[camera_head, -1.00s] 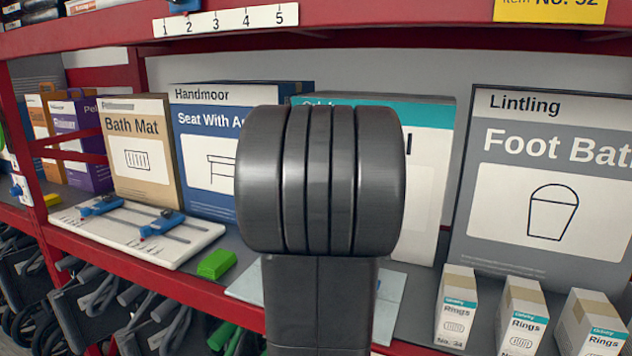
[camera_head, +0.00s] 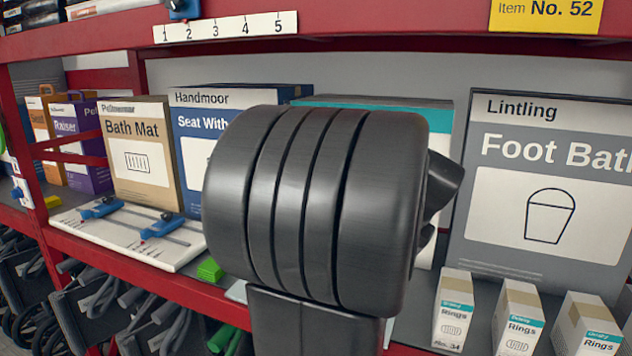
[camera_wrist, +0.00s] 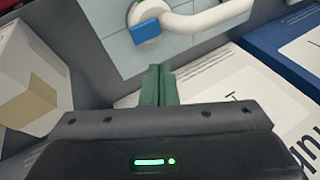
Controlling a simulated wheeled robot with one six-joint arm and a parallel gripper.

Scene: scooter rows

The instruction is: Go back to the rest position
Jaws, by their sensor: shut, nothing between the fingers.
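My gripper (camera_wrist: 158,72) shows in the wrist view with its green fingers together and nothing between them. It is apart from the pale tiled board (camera_wrist: 112,42) above it in that view. A curved white handle with a blue end piece (camera_wrist: 150,29) is mounted on the board. In the head view my dark arm link fills the middle and hides the gripper, though a small dark part of my arm shows at its right.
A red shelf holds a Bath Mat box (camera_head: 138,160), a Foot Bath box (camera_head: 545,190) and small Rings boxes (camera_head: 520,318). A white slider board (camera_head: 130,236) lies at left, with a green block (camera_head: 209,270). Scooters (camera_head: 95,310) stand below.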

